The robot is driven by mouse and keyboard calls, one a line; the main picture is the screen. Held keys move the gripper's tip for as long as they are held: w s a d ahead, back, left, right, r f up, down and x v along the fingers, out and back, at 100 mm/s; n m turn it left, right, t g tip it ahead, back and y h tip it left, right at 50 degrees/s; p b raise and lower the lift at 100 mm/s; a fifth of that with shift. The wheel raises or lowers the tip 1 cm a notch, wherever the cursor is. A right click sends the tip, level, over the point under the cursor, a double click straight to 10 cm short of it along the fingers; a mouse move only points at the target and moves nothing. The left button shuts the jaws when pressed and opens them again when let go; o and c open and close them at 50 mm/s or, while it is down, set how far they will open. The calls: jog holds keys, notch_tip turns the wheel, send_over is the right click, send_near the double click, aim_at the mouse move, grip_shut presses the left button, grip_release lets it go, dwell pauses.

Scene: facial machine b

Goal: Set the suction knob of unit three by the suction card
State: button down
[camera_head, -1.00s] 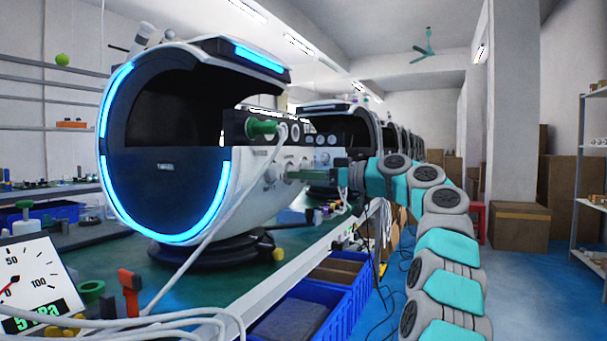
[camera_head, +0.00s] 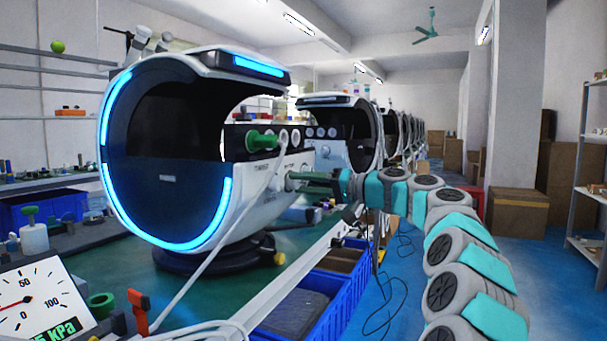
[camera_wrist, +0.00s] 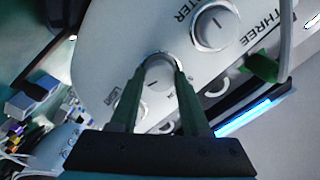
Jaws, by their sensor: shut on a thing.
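My gripper (camera_wrist: 160,85) is shut on a white round knob (camera_wrist: 160,74) in the wrist view, with a green finger on each side. A dark mark shows on the knob's face; the label beside it is too small to read. The knob is on the white unit's side panel (camera_wrist: 115,40), which bears the word THREE. In the head view my gripper's fingers (camera_head: 292,180) touch the side of the white unit (camera_head: 272,190), and the knob is hidden there. A gauge (camera_head: 35,305) at lower left has a red needle toward its low end. I cannot make out a suction card.
Another knob (camera_wrist: 213,27) sits close by, under lettering ending in TER. Blue bins (camera_head: 300,305) stand below the bench edge. A red-handled valve (camera_head: 138,308) stands front left.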

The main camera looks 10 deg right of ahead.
jog(key=m+p, duration=0.1)
jog(key=m, duration=0.3)
jog(key=shift+m, duration=0.4)
dwell(0.4)
jog(key=shift+c, duration=1.9)
grip_release()
jog(key=shift+d, duration=0.1)
jog(key=b+v, duration=0.1)
jog(key=v, duration=0.6)
jog(key=shift+s+d, duration=0.2)
jog(key=shift+d, duration=0.05)
jog(key=shift+d, duration=0.1)
